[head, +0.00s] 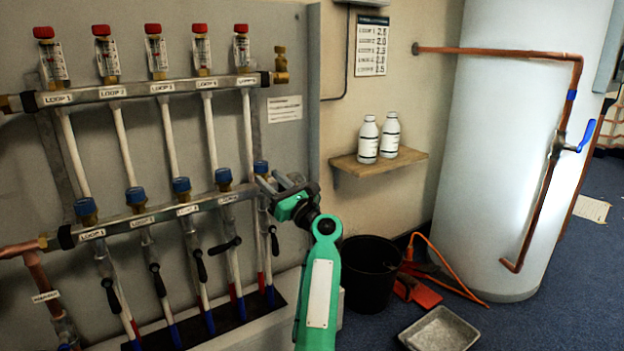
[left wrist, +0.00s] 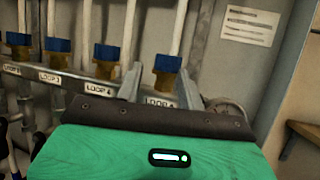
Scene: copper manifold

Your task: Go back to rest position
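My left gripper (head: 272,183) is in front of the right end of the lower manifold bar (head: 155,216), close to the rightmost blue valve cap (head: 261,167). In the left wrist view, the two fingers of the gripper (left wrist: 158,78) stand apart, with a blue cap (left wrist: 167,63) on a brass body showing beyond and between them. Clear space shows between the left finger and the cap, so the gripper looks open and empty. Its exact distance from the cap is hard to tell. My right gripper is in neither view.
The upper bar (head: 140,92) carries several red-capped flow meters. Black lever handles (head: 225,246) hang below the lower bar. A wooden shelf (head: 378,163) holds two white bottles (head: 368,139). A black bucket (head: 369,275), a grey tray (head: 440,331) and a white tank (head: 510,130) stand right.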

